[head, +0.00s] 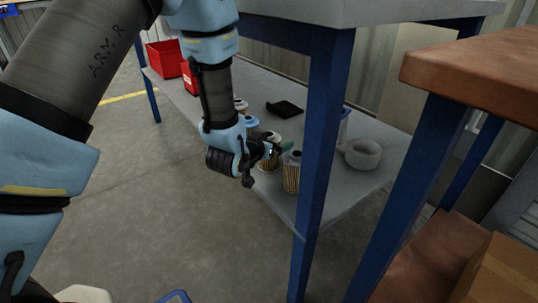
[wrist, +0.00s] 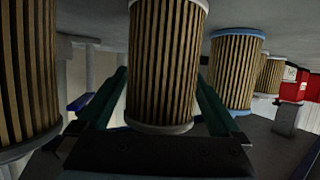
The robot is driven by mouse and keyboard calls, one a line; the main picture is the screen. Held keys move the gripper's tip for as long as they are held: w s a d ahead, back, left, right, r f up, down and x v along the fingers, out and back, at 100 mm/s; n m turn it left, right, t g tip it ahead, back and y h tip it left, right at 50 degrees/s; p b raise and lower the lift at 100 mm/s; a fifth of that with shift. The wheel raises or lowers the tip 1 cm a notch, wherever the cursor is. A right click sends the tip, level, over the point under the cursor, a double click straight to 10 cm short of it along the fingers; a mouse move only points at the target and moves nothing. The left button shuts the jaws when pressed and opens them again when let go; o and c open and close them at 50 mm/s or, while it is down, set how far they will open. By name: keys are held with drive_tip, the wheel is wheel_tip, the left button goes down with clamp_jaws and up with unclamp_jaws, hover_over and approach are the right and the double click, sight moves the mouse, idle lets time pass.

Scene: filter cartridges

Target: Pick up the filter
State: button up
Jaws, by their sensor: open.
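In the wrist view, which looks upside down, a pleated tan-and-dark filter (wrist: 166,65) with pale end caps stands between the two green fingers of my gripper (wrist: 158,88). The fingers are spread on either side of it, and I cannot tell if they touch it. In the head view my gripper (head: 277,150) is over the lower grey shelf, at the same filter (head: 268,166), which is partly hidden by the gripper.
Another filter (head: 291,174) stands close by toward the shelf's near end. A blue-capped filter (wrist: 234,70) is on the other side, with more beyond. A blue post (head: 322,130) rises close by. A tape roll (head: 360,153), black tray (head: 284,108) and red bins (head: 165,58) share the shelf (head: 345,190).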

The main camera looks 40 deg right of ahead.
drive_tip(key=shift+c, duration=0.2)
drive_tip(key=c, duration=1.2)
drive_tip(key=shift+c, duration=0.2)
